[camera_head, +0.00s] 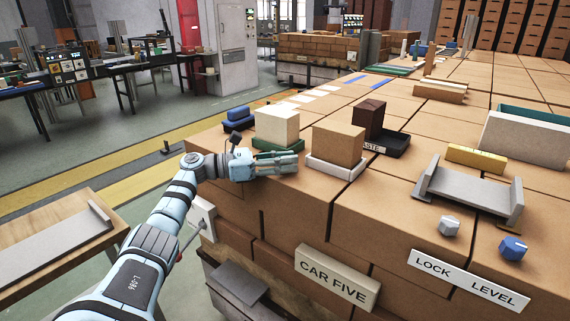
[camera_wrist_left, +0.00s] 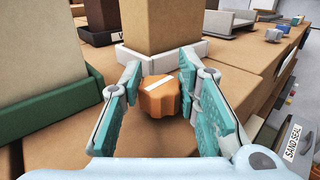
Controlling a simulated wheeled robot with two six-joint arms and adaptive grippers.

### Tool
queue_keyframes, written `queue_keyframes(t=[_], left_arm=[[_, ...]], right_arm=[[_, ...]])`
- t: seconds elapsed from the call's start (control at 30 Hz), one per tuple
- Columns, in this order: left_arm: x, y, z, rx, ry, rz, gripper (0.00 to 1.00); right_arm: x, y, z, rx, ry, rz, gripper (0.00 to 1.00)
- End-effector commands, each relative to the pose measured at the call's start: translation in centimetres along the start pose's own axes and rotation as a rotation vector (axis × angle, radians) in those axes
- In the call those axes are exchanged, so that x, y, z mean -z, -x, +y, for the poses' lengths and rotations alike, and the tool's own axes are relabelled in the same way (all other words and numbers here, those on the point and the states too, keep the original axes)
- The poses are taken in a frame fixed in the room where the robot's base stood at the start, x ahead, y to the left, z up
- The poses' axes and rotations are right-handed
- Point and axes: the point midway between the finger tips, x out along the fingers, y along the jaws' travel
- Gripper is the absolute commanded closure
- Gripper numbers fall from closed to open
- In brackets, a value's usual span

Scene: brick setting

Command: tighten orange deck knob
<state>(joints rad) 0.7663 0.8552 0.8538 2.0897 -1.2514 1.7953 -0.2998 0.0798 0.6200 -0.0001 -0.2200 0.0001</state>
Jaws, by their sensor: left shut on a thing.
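The orange deck knob (camera_wrist_left: 160,101), faceted with a white stripe across its top, stands on the brown brick deck between the fingers of my left gripper (camera_wrist_left: 160,78) in the left wrist view. The teal pads lie on either side of the knob, and the gripper is shut on it. In the head view my left gripper (camera_head: 283,160) reaches in from the left, low over the deck's near edge. It hides the knob there. My right gripper is in neither view.
A cream block (camera_head: 277,125) in a green tray and a tan block (camera_head: 339,141) in a white tray stand just beyond the gripper. A grey knob (camera_head: 449,225) and a blue knob (camera_head: 513,248) sit at the right, near the LOCK LEVEL label (camera_head: 467,278).

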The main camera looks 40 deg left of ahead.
Motion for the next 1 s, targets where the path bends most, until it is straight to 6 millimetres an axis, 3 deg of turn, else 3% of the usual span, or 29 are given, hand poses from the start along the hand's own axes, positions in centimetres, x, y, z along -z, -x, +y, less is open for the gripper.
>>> queue_keyframes(t=[0.23,0.27,0.4,0.77,1.0], left_arm=[[0.2,0.0,-0.1,0.002,0.002,0.003,0.98],[0.2,0.0,-0.1,0.002,0.002,0.003,0.67],[0.1,0.0,-0.1,0.002,0.002,0.002,0.49],[0.2,0.8,0.0,-0.001,0.001,0.004,0.49],[0.2,6.9,0.1,-0.003,0.003,0.007,0.49]], right_arm=[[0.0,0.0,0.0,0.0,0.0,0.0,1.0],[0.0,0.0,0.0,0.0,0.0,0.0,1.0],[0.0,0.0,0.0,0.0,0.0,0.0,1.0],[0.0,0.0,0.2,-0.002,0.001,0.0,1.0],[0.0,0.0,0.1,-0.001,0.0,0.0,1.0]])
